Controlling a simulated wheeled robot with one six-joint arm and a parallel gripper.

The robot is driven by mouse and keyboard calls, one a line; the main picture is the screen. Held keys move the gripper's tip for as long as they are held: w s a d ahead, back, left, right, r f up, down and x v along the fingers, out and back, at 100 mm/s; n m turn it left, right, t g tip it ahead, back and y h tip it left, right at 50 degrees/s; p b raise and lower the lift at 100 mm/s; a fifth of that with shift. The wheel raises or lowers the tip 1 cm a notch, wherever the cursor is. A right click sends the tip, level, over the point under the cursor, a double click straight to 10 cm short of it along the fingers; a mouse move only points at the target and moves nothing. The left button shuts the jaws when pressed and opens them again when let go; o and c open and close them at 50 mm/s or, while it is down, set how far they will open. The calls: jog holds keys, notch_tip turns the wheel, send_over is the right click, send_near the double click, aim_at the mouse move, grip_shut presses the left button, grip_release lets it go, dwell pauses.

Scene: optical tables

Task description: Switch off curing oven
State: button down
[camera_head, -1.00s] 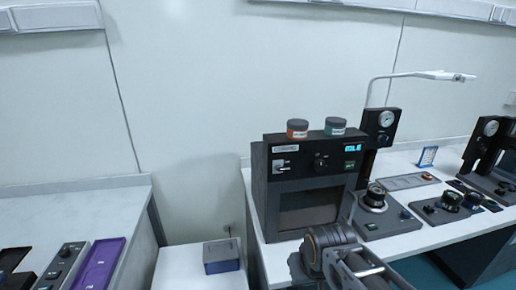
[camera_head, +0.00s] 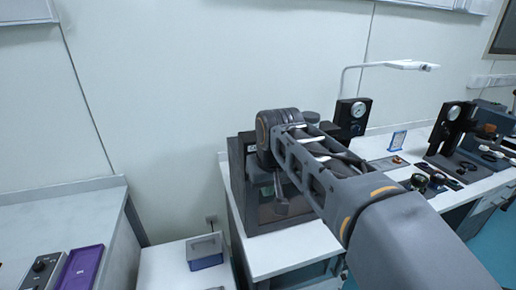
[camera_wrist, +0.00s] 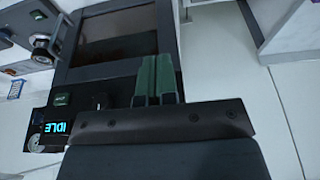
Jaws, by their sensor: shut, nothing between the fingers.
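The curing oven (camera_head: 238,185) is a dark box on the white bench, mostly hidden by my arm in the head view. In the wrist view its dark window (camera_wrist: 120,35) is at the top, with the control panel below. The panel's display (camera_wrist: 50,130) glows cyan and reads IDLE. A small green label or light (camera_wrist: 61,99) and a dark knob (camera_wrist: 98,101) are beside it. My gripper (camera_wrist: 158,62) is shut and empty, its green fingers in front of the panel's right part. They hide whatever is behind them; I cannot tell whether they touch it.
A gauge stand (camera_head: 351,113) and a lamp (camera_head: 400,65) are to the right. A blue-grey box (camera_head: 204,251) sits on the low white table at left. A purple tray (camera_head: 82,266) lies farther left.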

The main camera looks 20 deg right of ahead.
jog(key=w+r+p, duration=0.2)
jog(key=w+r, duration=0.3)
jog(key=r, duration=0.8)
jog(key=shift+d, duration=0.15)
jog(key=shift+w, duration=0.1)
jog(key=x, duration=1)
jog(key=shift+s+f+t+b, duration=0.25)
jog(key=shift+s+t+b, duration=0.15)
jog(key=shift+b, duration=0.8)
